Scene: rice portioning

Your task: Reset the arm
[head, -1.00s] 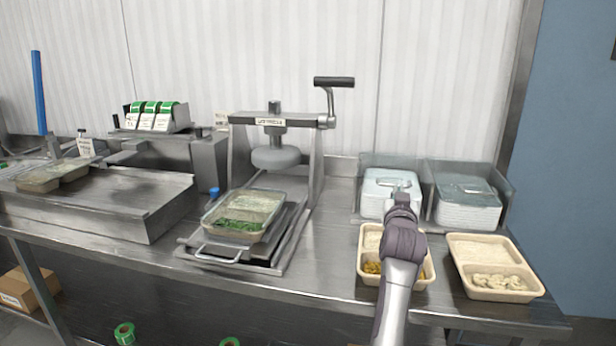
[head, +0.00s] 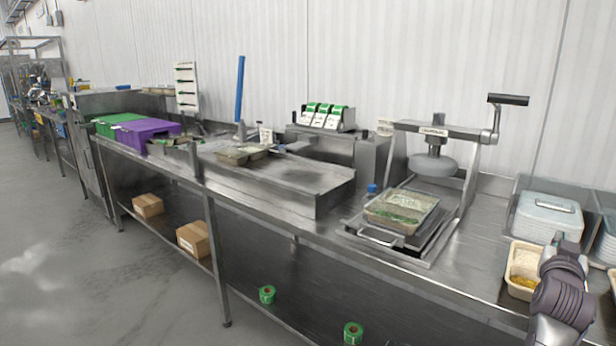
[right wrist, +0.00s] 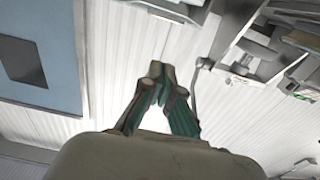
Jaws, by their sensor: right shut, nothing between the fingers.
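My right arm comes in at the lower right of the head view. Its gripper (head: 567,243) is above the bench, over the right part of a tan tray (head: 522,258) with rice and a yellow filling, hiding some of it. In the right wrist view the two green-and-grey fingers (right wrist: 158,72) meet at the tips with nothing between them. That view shows mostly wall behind them. My left gripper is not in view.
A steel press (head: 436,132) stands on the bench (head: 470,235), with a clear tray (head: 402,208) beneath it. A bin of white lids (head: 545,217) is behind my gripper. Purple (head: 147,134) and green crates are at the far left. Floor is clear at left.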

